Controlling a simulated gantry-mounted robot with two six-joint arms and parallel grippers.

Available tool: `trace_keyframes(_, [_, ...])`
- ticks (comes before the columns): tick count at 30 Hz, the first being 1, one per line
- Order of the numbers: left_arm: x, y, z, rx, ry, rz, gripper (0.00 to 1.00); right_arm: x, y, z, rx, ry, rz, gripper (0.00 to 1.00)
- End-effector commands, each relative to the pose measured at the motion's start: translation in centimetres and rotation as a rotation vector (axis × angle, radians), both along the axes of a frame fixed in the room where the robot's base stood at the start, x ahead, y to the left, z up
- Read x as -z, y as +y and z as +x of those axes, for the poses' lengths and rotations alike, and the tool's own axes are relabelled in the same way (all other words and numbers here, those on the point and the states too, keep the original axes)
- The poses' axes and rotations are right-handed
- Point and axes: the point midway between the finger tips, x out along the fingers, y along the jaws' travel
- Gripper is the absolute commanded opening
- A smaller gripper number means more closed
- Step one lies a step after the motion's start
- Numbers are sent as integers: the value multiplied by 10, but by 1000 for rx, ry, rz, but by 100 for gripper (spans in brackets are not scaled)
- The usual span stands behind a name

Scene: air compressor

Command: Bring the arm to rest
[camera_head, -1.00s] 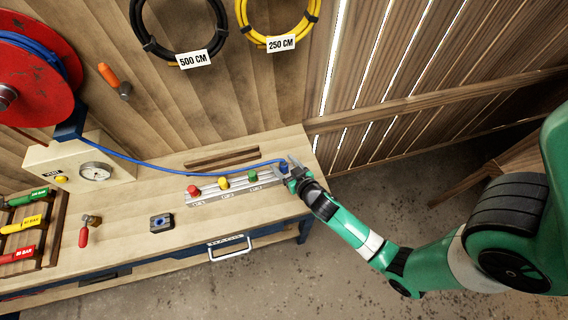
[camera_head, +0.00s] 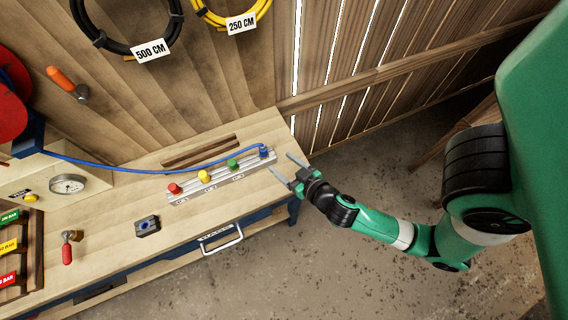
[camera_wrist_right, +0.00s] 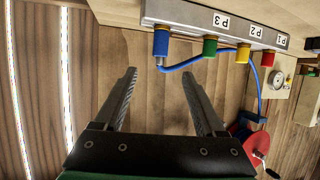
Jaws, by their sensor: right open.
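My green right arm reaches in from the right in the head view. Its gripper (camera_head: 288,169) is open and empty, just off the right end of the workbench (camera_head: 226,191). The jaws are spread wide in the right wrist view (camera_wrist_right: 158,95), with nothing between them. The blue connector (camera_head: 264,152) sits at the right end of the metal manifold (camera_head: 217,178), with the blue hose (camera_head: 130,169) running from it. It also shows in the right wrist view (camera_wrist_right: 161,42), apart from the fingers. My left gripper is out of view.
The manifold also bears red (camera_head: 174,188), yellow (camera_head: 204,176) and green (camera_head: 232,165) fittings. A pressure gauge (camera_head: 67,184), a small dark block (camera_head: 147,225) and a red-handled valve (camera_head: 67,249) are further left. A slatted wooden wall (camera_head: 370,80) stands behind. Open floor (camera_head: 300,270) lies in front.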

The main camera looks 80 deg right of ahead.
Motion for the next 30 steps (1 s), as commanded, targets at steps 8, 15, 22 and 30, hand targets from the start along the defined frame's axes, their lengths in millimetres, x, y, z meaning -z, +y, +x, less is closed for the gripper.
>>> trace_keyframes(8, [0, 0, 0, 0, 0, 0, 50, 0, 0, 0, 0, 0, 0, 72])
trace_keyframes(15, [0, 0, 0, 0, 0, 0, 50, 0, 0, 1, 0, 0, 0, 72])
trace_keyframes(22, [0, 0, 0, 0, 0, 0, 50, -8, 2, 12, -13, -26, -4, 72])
trace_keyframes(30, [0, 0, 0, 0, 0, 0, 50, -148, 15, 132, -89, -416, -16, 72])
